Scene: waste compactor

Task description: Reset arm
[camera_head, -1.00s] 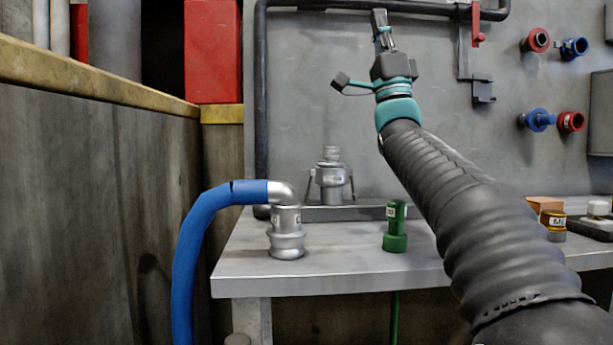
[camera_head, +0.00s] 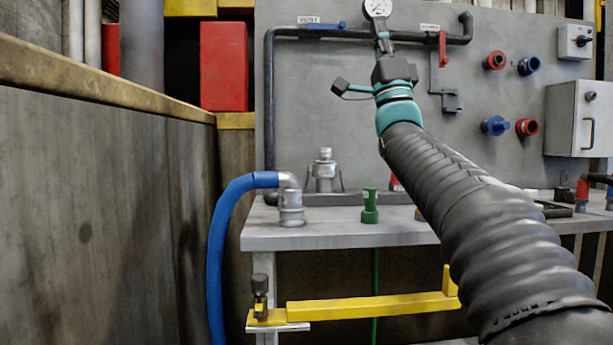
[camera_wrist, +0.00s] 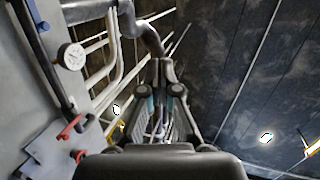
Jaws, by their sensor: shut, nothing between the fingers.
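My gripper (camera_head: 384,44) is at the end of my raised black arm in the head view, in front of the grey wall panel (camera_head: 340,110) and just below a round gauge. In the wrist view my gripper (camera_wrist: 162,64) points up and away, its fingers close together. Nothing shows between the fingers. The arm hides part of the panel and of the workbench.
A grey workbench (camera_head: 330,239) holds a metal coupling (camera_head: 291,207) on a blue hose (camera_head: 232,192), another metal fitting (camera_head: 325,172) and a green connector (camera_head: 370,207). A yellow bar (camera_head: 370,307) lies below. A wooden wall (camera_head: 90,220) stands at left.

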